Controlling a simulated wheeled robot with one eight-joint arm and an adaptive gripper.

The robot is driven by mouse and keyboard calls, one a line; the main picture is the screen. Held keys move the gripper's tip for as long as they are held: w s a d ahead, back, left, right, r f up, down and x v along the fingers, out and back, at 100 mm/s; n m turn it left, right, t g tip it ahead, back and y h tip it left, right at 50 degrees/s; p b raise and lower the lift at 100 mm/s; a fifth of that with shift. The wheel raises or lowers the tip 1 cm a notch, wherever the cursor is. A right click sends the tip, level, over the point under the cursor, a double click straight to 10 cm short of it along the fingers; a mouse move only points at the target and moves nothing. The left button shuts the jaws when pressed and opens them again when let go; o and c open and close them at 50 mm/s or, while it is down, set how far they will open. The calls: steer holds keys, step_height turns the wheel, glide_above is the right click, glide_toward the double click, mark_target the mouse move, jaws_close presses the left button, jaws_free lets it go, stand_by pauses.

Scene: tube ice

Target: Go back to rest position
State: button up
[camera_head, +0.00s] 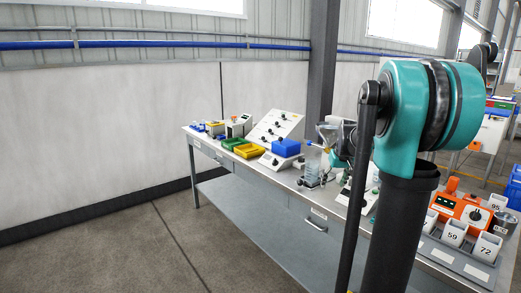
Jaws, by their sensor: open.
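My arm's large teal joint (420,105) and dark links fill the right foreground. My gripper (318,144) shows small beside a teal and grey wrist part (343,150), over the middle of the long grey table (240,168). It is open, with nothing seen held in it. Its fingers are hard to tell apart from the glassware behind and below them. The arm hides part of the table.
Toward the far left end are a blue box (286,147), a yellow tray (247,151), a green tray (233,143) and a white panel (275,128). At right are an orange device (462,209) and numbered white containers (454,233). The floor (130,235) at left is clear.

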steer(key=s+a+f, duration=0.3)
steer(key=s+f, duration=0.2)
steer(key=s, duration=0.5)
steer(key=s+a+f, duration=0.3)
steer(key=s+f, duration=0.2)
steer(key=s, duration=0.5)
steer(key=s+a+f, duration=0.4)
steer(key=s+f, duration=0.2)
steer(key=s, duration=0.4)
steer(key=shift+m, duration=0.4)
